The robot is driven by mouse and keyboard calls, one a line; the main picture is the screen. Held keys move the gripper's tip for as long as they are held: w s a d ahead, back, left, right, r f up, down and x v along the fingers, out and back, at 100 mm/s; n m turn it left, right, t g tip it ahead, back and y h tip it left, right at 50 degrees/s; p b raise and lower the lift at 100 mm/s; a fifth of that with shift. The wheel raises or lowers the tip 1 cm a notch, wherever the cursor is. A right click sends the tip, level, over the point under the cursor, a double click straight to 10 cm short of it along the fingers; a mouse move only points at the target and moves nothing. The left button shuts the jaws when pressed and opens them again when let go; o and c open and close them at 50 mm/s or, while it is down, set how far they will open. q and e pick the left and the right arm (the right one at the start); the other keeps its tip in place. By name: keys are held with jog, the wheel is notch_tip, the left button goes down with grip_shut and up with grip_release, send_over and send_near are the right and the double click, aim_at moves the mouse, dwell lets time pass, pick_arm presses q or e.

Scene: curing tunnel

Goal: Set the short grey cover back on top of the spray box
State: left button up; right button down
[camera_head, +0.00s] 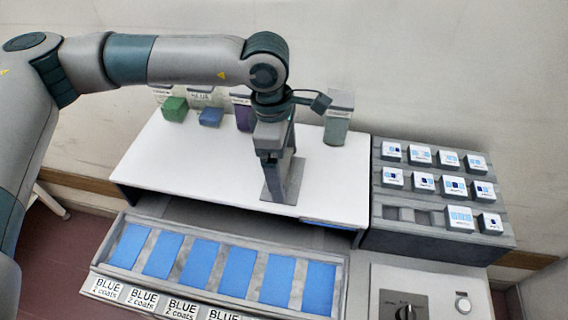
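My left gripper (274,192) points straight down over the white top (185,160) of the long bench unit. Its fingers meet a grey, flat-sided piece (293,181) that stands at or just above the white surface. This may be the short grey cover. I cannot tell whether the fingers are closed on it or only beside it. No thing is clearly marked as the spray box. A grey-green upright box (337,128) with a pale top stands behind, to the right of the gripper. My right gripper is out of view.
Green (174,109), blue (211,116) and purple (244,117) blocks stand at the back by labelled pale boxes. In front is a tray (337,252) with several blue panels. At right are a dark rack (400,239) of white tiles and a control panel (442,287) with a knob.

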pick_arm(q)
jog(key=shift+o, duration=0.3)
jog(key=shift+r, duration=0.1)
notch_tip(320, 180, up, 17)
jog(key=a+p, duration=0.2)
jog(key=p, duration=0.2)
jog(key=shift+w, duration=0.2)
jog(key=shift+r, duration=0.1)
dwell(0.6)
